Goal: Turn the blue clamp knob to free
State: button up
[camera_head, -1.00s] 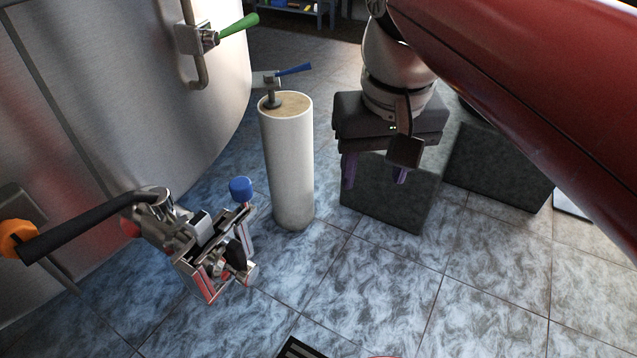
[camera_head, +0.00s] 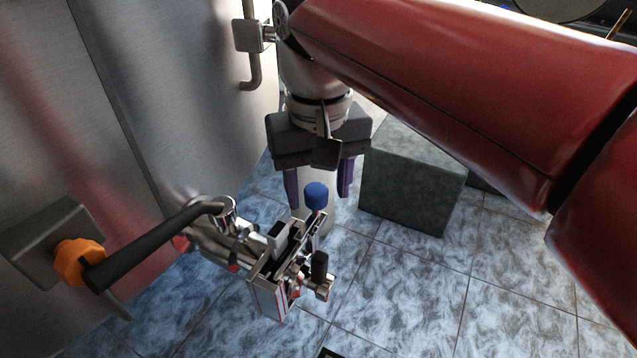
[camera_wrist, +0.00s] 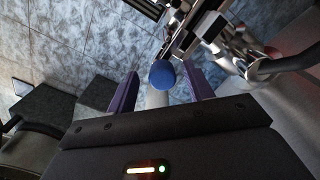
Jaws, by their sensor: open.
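The blue clamp knob (camera_head: 316,195) is a round blue cap at the upper right end of a metal clamp assembly (camera_head: 285,265) fixed to the tank's outlet pipe. My gripper (camera_head: 318,192) is open, with its two purple fingers apart, one to each side of the knob in the picture. In the wrist view the knob (camera_wrist: 162,74) shows between the two finger ends (camera_wrist: 160,80). I see no finger touching it. I cannot tell how far the knob lies beyond the fingertips.
A steel tank wall (camera_head: 170,110) stands at the left. A white pillar stands behind the knob, mostly hidden by my gripper. A grey block (camera_head: 412,185) is at the right. Tiled floor is clear at front right.

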jog(key=shift+a, duration=0.1)
jog(key=shift+c, duration=0.2)
jog(key=c, duration=0.9)
jog(key=shift+c, duration=0.2)
jog(key=shift+n, duration=0.3)
jog(key=n+p, duration=0.2)
jog(key=n, duration=0.1)
jog(key=shift+w+r+n, duration=0.1)
jog(key=shift+r+n, duration=0.05)
jog(key=shift+n, duration=0.15)
jog(key=n+p, duration=0.1)
jog(key=n, duration=0.3)
jog(key=shift+p, duration=0.3)
jog(key=n+p, duration=0.1)
jog(key=n, duration=0.4)
jog(key=shift+n+p, duration=0.7)
jog(key=shift+n, duration=1.6)
jog(key=shift+a, duration=0.1)
